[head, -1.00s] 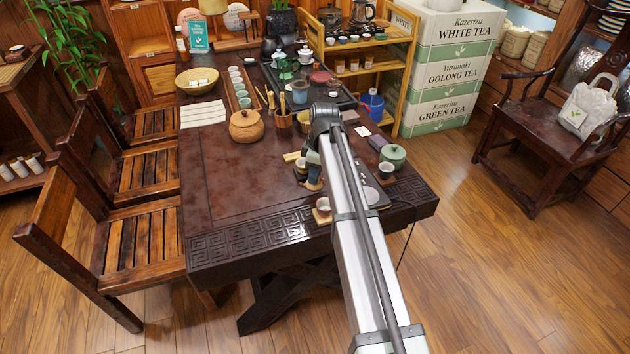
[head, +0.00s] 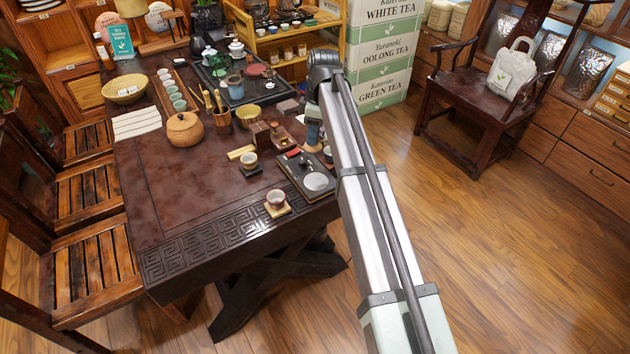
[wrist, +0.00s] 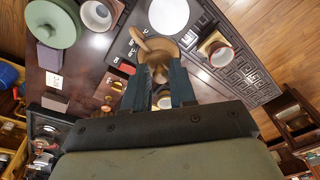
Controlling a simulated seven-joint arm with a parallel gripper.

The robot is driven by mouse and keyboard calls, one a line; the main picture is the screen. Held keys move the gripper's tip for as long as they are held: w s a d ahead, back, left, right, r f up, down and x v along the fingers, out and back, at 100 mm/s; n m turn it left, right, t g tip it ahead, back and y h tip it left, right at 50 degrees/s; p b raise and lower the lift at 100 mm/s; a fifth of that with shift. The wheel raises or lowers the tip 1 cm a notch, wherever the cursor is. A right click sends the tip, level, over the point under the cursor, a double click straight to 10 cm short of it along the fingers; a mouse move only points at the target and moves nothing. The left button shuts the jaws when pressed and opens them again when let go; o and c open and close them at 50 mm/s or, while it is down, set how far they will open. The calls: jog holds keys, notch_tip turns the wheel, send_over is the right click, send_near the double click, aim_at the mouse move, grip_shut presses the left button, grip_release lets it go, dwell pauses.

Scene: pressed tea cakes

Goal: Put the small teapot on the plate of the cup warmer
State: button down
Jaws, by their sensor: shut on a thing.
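The small teapot (wrist: 158,52) is brown with a rounded body and a short stub pointing up-left in the wrist view. My gripper (wrist: 165,82) is shut on it, one dark finger on each side. The cup warmer (head: 294,167) is a flat black slab near the table's right edge, with a round pale plate (head: 317,182). In the wrist view the plate (wrist: 168,15) is bare, just beyond the teapot.
A cup on a wooden coaster (head: 276,199) stands beside the warmer, and another cup (head: 248,160) on a black coaster is to its left. The table's left front (head: 180,200) is clear.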

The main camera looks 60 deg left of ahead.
jog(key=shift+s+d+r+n, duration=0.1)
jog(key=shift+d+r+n, duration=0.1)
jog(key=shift+d, duration=0.2)
jog(key=shift+s+d+r+n, duration=0.1)
jog(key=shift+d+n, duration=0.1)
jog(key=shift+d, duration=0.2)
jog(key=d+n, duration=0.1)
jog(key=n, duration=0.1)
send_over(316, 181)
jog(key=shift+h, duration=0.4)
jog(key=shift+f, duration=5.1)
jog(key=shift+f, duration=0.15)
jog(key=c, duration=0.9)
grip_release()
jog(key=r, duration=0.4)
jog(key=w+r, duration=0.1)
jog(key=r, duration=0.7)
jog(key=shift+w+a+r, duration=0.1)
jog(key=shift+w, duration=0.2)
